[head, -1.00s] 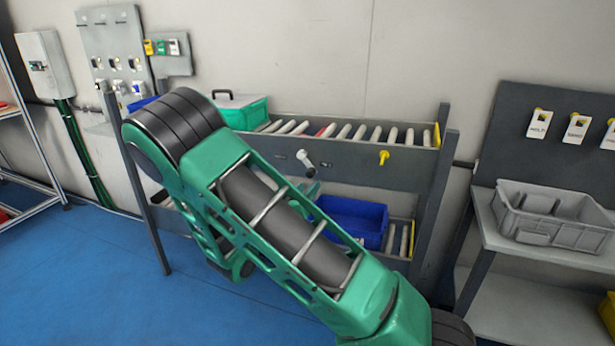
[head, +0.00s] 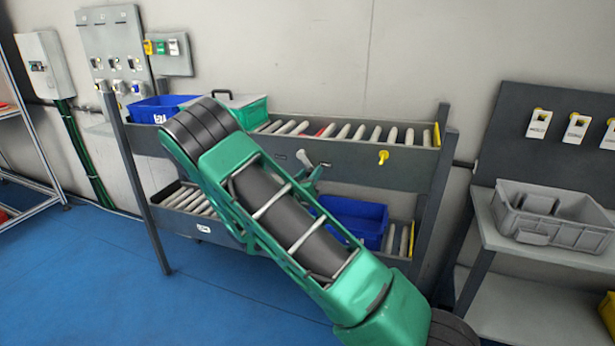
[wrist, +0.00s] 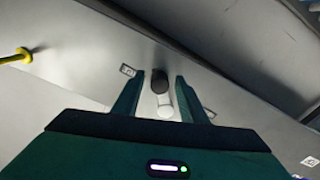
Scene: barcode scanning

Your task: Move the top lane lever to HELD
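The top lane lever (head: 304,158) is a small light handle on the grey front rail of the upper roller lane. It also shows in the wrist view as a dark round end and a white part (wrist: 164,105). My gripper (wrist: 156,95) is open, with one finger on each side of the lever. Gaps show at both sides, and I cannot tell whether either finger touches it. In the head view my gripper (head: 314,175) is partly hidden behind my arm. Small labels flank the lever on the rail, too small to read, so its setting is unclear.
A yellow peg (head: 383,157) sticks out of the rail right of the lever. A blue bin (head: 152,110) and a green case (head: 249,112) sit on the upper lane. Another blue bin (head: 360,222) sits on the lower lane. A grey crate (head: 550,212) stands on the right-hand bench.

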